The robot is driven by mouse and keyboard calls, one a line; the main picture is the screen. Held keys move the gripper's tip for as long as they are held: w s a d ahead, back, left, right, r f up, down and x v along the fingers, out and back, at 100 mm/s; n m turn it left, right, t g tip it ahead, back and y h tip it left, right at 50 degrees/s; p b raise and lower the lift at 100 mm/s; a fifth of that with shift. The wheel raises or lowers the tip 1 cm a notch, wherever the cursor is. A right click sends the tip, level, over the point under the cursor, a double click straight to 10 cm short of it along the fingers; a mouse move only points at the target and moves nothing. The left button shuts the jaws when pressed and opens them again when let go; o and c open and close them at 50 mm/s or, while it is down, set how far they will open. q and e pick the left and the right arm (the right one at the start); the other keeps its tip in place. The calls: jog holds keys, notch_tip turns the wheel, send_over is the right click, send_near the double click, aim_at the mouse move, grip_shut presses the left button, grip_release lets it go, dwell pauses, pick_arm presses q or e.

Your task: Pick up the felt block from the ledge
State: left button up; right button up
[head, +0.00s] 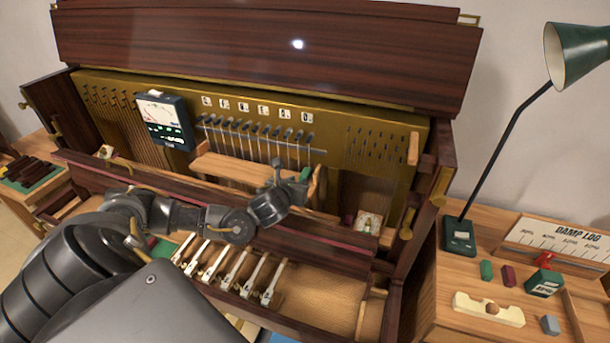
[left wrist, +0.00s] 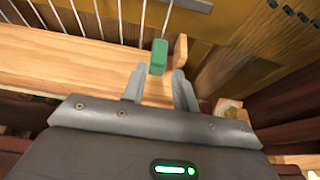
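A small green felt block (head: 305,174) is at the right end of the wooden ledge (head: 222,166) inside the open piano. In the left wrist view the block (left wrist: 158,56) stands at the fingertips, with a gap to the finger on each side. My left gripper (head: 283,176) reaches in over the ledge from the left. Its two grey fingers (left wrist: 158,80) are open and empty. My right gripper is in neither view.
Thin vertical rods (head: 255,140) rise behind the ledge, and a wooden end piece (left wrist: 181,50) stands just right of the block. A meter box (head: 165,120) is on the back panel. White-topped key parts (head: 235,268) lie below. A lamp (head: 458,235) stands on the right-hand table.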

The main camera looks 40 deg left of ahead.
aim_at(302, 178)
pick_arm(q)
jog(key=p+x, duration=0.2)
jog(key=x, duration=0.2)
jog(key=shift+w+a+f+p, duration=0.15)
jog(key=shift+p, duration=0.25)
jog(key=shift+w+a+f, duration=0.1)
jog(key=shift+w+f, duration=0.15)
jog(key=shift+w, duration=0.05)
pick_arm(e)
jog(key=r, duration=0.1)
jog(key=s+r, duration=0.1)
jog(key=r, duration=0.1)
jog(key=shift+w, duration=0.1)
pick_arm(q)
jog(key=c, duration=0.6)
jog(key=shift+r, duration=0.1)
